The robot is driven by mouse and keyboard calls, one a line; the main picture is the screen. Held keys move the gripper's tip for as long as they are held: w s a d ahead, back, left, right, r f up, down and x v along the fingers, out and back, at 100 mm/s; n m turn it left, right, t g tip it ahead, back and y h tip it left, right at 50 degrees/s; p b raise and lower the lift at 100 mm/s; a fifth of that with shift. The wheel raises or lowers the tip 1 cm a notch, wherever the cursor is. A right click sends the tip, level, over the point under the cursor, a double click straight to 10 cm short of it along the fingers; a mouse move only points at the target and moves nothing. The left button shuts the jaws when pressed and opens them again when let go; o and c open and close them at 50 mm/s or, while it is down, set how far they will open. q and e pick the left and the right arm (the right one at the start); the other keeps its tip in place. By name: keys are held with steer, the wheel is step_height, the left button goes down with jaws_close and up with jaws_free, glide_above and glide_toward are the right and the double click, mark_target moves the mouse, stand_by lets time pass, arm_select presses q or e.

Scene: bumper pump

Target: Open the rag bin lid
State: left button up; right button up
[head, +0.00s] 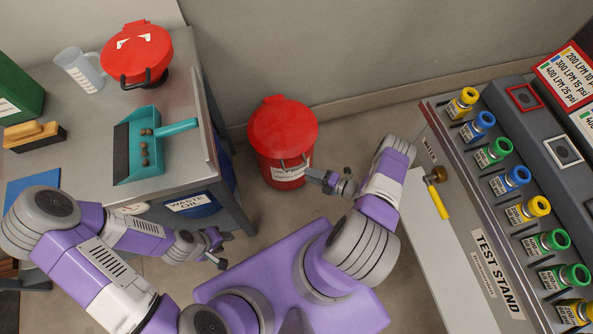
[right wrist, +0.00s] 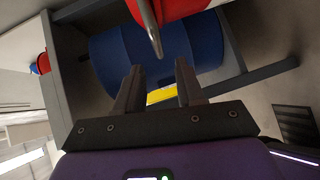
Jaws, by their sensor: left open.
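The rag bin is the red can (head: 284,172) standing on the floor by the wall. Its round red lid (head: 283,124) looks closed, with a dark bar handle at the front. My right gripper (head: 322,180) is at the bin's front right, close to the handle. In the right wrist view the jaws (right wrist: 158,88) are apart with nothing between them. The metal handle (right wrist: 150,28) and the red bin (right wrist: 172,8) show just beyond the fingertips. My left gripper (head: 222,250) is open and empty, low in front of the table, away from the bin.
A metal table (head: 85,100) at left carries a red lidded can (head: 136,52), a jug (head: 80,70) and a teal dustpan (head: 145,145). A blue waste oil drum (head: 200,205) stands beneath. The test stand (head: 470,225) is at right. Floor between is open.

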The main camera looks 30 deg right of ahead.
mark_target(297, 167)
steer(key=shift+m+t, duration=0.3)
steer(key=x, duration=0.3)
steer(key=b+x, duration=0.1)
steer(key=x, duration=0.3)
steer(key=shift+w+d+f, duration=0.15)
steer(key=shift+w+d, duration=0.2)
jaws_close()
